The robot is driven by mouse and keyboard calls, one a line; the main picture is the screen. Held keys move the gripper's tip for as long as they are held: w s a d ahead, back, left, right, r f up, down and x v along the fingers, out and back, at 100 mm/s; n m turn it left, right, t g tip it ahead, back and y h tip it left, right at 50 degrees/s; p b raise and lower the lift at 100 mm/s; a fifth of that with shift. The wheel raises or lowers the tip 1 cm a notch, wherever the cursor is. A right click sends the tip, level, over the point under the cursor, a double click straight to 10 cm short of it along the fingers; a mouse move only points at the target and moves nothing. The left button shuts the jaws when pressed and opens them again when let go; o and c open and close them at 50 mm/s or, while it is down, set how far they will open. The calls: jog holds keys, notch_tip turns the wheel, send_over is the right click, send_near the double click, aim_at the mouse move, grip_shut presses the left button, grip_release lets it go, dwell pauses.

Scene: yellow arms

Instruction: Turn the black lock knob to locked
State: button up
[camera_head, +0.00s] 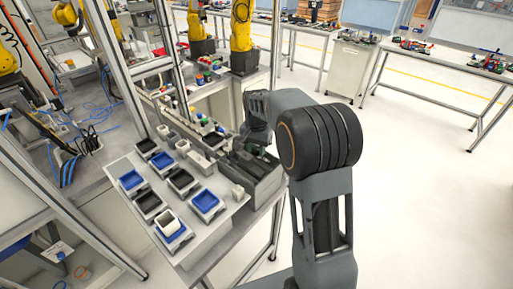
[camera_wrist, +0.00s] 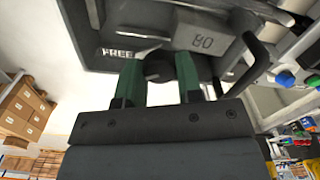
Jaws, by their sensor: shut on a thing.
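The black lock knob (camera_wrist: 158,68) shows in the wrist view between the green fingers of my gripper (camera_wrist: 159,80), which is shut on it. It sits on a dark panel with the word "FREE" (camera_wrist: 131,52) printed to the left of the knob. The knob's pointer, if it has one, is hidden, so I cannot tell its setting. In the head view my arm reaches over a grey box (camera_head: 262,190) at the table's right edge; the knob cannot be made out there.
In the head view, blue and black trays (camera_head: 131,180) cover the table left of the box. Open floor lies to the right.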

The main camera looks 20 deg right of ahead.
aim_at(256, 149)
jog(key=n, duration=1.1)
jog(key=shift+n, duration=0.5)
dwell(0.3)
jog(key=o, duration=0.9)
notch_tip(256, 149, up, 14)
jog(key=shift+a+f, duration=0.1)
dwell(0.5)
